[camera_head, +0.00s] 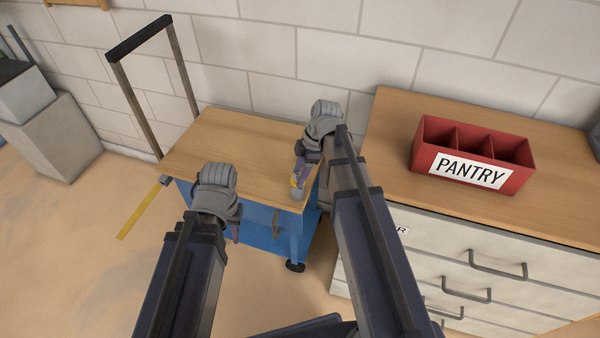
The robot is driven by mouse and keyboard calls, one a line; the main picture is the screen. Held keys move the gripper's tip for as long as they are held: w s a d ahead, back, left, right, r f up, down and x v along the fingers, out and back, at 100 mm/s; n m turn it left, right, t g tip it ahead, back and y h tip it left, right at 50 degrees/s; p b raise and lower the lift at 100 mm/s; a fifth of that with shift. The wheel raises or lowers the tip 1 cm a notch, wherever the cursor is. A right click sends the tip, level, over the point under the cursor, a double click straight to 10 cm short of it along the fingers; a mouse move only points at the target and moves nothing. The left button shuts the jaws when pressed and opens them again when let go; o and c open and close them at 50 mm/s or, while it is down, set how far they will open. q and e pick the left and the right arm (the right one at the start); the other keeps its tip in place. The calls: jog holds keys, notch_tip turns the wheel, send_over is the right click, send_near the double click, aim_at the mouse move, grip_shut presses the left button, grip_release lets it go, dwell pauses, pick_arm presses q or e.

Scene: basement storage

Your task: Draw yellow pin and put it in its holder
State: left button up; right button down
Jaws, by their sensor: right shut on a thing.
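My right gripper (300,176) reaches over the front right corner of the wooden top of the blue cart (225,140), fingers pointing down. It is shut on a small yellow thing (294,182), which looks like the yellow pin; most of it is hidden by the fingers. A small grey piece (298,195) shows just below the fingertips, near the cart's corner; I cannot tell whether it is a holder or touches the pin. My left gripper (235,233) hangs in front of the cart's front edge, away from the pin; its fingers are mostly hidden behind the wrist.
A red PANTRY box (428,150) with compartments stands on the wooden-topped drawer cabinet (390,130) at right. The cart has a tall black-topped handle (140,38) at left. Grey boxes (55,140) stand far left. The left part of the cart top is clear.

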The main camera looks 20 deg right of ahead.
jog(key=shift+f+b, duration=0.35)
jog(key=shift+f, duration=0.15)
jog(key=shift+c, duration=1)
grip_release()
jog(key=shift+r, duration=0.1)
jog(key=shift+r, duration=0.15)
jog(key=p+v, duration=0.7)
jog(key=shift+d+r+p, duration=0.2)
jog(key=shift+r+p, duration=0.05)
jog(key=shift+p, duration=0.05)
